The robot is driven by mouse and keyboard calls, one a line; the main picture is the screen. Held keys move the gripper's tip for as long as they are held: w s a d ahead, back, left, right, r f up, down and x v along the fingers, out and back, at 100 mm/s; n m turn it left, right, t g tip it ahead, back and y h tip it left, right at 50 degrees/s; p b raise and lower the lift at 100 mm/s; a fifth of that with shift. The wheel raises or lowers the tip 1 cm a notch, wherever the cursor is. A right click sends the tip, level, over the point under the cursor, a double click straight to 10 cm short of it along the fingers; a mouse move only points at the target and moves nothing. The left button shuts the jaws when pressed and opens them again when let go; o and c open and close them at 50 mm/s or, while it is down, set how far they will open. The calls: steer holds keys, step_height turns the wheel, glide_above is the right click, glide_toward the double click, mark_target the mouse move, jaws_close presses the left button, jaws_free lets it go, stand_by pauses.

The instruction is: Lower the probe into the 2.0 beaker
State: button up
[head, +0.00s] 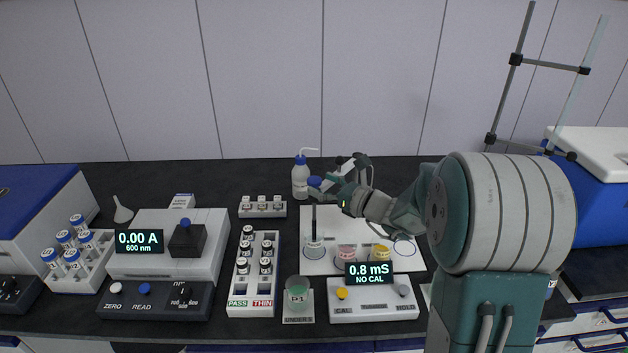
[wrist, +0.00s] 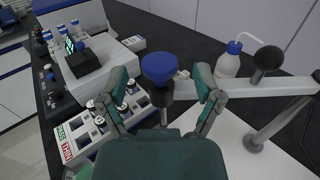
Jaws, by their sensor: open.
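The probe (head: 314,182) has a blue cap and a dark shaft and hangs upright from a white holder arm (wrist: 285,88). Its shaft runs down toward a clear beaker (head: 314,249) on a white board; I cannot tell if the tip is inside. A pink beaker (head: 346,252) and a yellow beaker (head: 381,253) stand to its right. I cannot read which is 2.0. My gripper (head: 334,184) is open at the cap's height. In the wrist view its fingers (wrist: 160,82) stand either side of the blue cap (wrist: 160,67), apparently without touching it.
The meter (head: 370,285) reads 0.8 mS, NO CAL, in front of the beakers. A green beaker (head: 297,293) stands left of it. A vial rack (head: 252,275) is further left. A wash bottle (head: 300,178) stands behind. A dark ball-topped post (wrist: 260,100) stands right of the probe.

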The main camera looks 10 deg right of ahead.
steer(key=shift+x, duration=1.25)
jaws_close()
step_height(320, 180, up, 8)
steer(key=shift+r, duration=0.25)
jaws_free()
steer(key=shift+r, duration=0.1)
